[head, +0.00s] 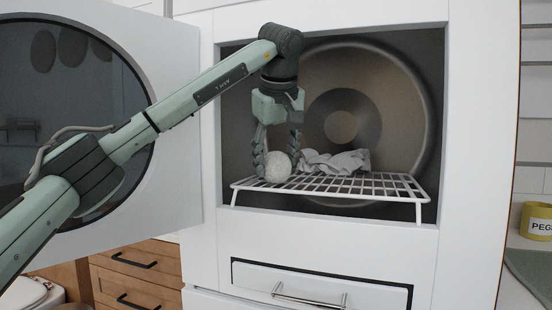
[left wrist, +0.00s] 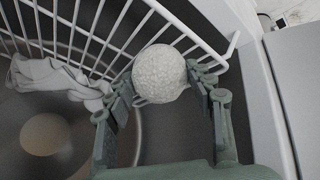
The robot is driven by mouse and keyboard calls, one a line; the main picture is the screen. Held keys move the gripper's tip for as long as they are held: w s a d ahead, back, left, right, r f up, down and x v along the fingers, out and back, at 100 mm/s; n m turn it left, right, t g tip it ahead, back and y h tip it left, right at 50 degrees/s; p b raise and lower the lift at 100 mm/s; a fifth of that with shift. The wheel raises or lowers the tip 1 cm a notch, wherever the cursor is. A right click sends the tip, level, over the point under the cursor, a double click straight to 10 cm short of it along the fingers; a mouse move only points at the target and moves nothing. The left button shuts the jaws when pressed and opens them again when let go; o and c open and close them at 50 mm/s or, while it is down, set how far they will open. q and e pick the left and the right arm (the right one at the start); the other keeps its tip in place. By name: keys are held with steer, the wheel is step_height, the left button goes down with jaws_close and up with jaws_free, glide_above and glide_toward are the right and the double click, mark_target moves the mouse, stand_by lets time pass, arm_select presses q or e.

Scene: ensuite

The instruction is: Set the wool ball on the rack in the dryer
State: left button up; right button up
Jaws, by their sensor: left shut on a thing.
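The white wool ball (head: 277,167) is between the fingers of my left gripper (head: 278,160), which is shut on it. The ball also shows in the left wrist view (left wrist: 159,74), with a finger on each side. In the head view the ball is at the left end of the white wire rack (head: 385,188), inside the open dryer (head: 430,235). I cannot tell whether the ball touches the rack wires. The rack also shows in the left wrist view (left wrist: 105,33). My right gripper is in neither view.
A crumpled grey-white cloth (head: 335,162) lies at the rack's middle, right of the ball. The dryer door (head: 175,195) stands open on the left. The rack's right part is clear. A yellow pot (head: 537,221) stands on the counter at far right.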

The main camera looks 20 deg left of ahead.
arm_select(q)
steer(key=o, duration=1)
steer(key=shift+f, duration=0.15)
steer(key=shift+o, duration=0.2)
steer(key=v, duration=0.7)
steer(key=shift+s+r, duration=0.15)
steer(key=shift+r, duration=0.2)
